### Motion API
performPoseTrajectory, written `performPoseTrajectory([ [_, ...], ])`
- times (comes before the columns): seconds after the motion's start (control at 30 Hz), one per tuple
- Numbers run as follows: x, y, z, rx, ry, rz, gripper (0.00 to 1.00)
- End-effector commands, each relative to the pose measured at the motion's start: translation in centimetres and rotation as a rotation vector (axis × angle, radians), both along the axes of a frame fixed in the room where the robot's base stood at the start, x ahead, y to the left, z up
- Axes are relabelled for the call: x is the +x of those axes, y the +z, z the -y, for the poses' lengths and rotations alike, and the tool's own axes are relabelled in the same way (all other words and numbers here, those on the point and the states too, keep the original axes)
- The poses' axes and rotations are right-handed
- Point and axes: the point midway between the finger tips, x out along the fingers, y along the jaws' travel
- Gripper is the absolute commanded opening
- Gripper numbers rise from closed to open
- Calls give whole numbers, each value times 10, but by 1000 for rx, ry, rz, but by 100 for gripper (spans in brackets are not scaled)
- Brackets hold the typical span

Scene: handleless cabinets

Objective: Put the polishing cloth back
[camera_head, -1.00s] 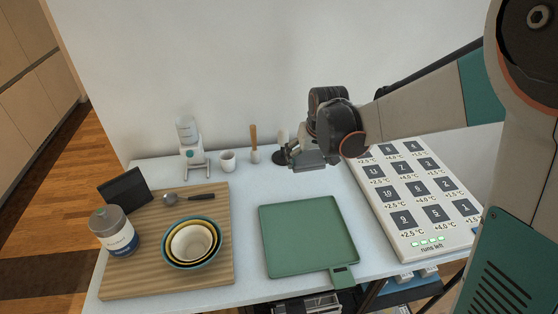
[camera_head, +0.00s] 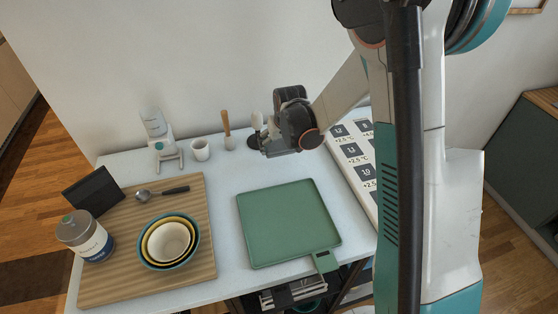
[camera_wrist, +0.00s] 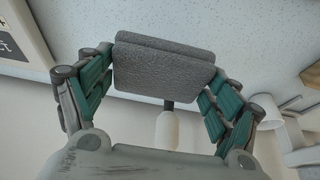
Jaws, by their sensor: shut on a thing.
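The polishing cloth appears as a folded, dark grey fabric pad (camera_wrist: 165,70) in the wrist view, held between the two green-padded fingers of my gripper (camera_wrist: 160,88). In the head view, my gripper (camera_head: 268,145) is above the back of the white table, shut on the cloth, which shows only as a small grey edge (camera_head: 282,152). The fingers partly hide it there. Where the cloth belongs cannot be told from these frames.
A green tray (camera_head: 288,222) lies in front of my gripper. A white-knobbed thing with a dark round base (camera_head: 256,139) stands close behind it. A wooden board (camera_head: 195,262) with bowls (camera_head: 168,243) is at left. A label panel (camera_head: 352,158) is at right.

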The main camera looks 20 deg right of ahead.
Motion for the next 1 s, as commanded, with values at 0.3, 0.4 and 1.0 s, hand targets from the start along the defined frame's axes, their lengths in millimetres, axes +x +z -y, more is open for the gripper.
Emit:
performPoseTrajectory([
  [0.3,0,-29,0,0,0,0,60],
  [0.4,0,-41,0,0,0,0,60],
  [1.0,0,-72,0,0,0,0,60],
])
